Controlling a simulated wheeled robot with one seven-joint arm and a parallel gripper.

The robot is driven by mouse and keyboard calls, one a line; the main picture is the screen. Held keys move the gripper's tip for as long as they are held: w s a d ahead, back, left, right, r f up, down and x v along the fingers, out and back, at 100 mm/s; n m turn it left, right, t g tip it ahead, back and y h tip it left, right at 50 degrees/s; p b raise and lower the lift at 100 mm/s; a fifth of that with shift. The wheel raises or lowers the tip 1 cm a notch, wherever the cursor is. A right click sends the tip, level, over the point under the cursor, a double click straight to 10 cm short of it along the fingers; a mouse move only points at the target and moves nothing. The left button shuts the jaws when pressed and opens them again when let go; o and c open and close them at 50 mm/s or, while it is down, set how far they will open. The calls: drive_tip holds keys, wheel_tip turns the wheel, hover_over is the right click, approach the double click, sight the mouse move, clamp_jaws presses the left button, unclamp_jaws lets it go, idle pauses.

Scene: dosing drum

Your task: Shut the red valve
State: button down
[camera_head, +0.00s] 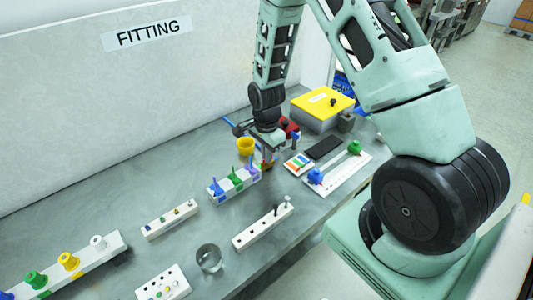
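A red part (289,125), which looks like the red valve, shows at the back of the bench just right of my wrist. It is small and partly hidden by my arm, so I cannot tell its handle position. My gripper (268,158) points down beside it, slightly left and nearer the front. Its fingers are small and dark here, and I cannot tell whether they are open or touching anything. A small orange-red spot shows at the fingertips.
A yellow-topped box (322,104) stands right of the red part. A yellow cup (246,146) and a rack of coloured pegs (234,184) are close left of my gripper. A glass (209,258) and a white strip (262,226) stand nearer the front.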

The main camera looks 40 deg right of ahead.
idle(0.4)
drive_tip(key=n, duration=0.4)
drive_tip(key=shift+n+b, duration=0.3)
drive_tip(key=shift+b, duration=0.1)
drive_tip(key=shift+s+d+n, duration=0.1)
drive_tip(key=shift+s+n, duration=0.05)
drive_tip(key=shift+n, duration=1.85)
drive_tip(key=c, duration=1.6)
unclamp_jaws()
drive_tip(key=shift+r, duration=0.15)
wheel_tip(320, 180, up, 17)
drive_tip(key=b, duration=0.2)
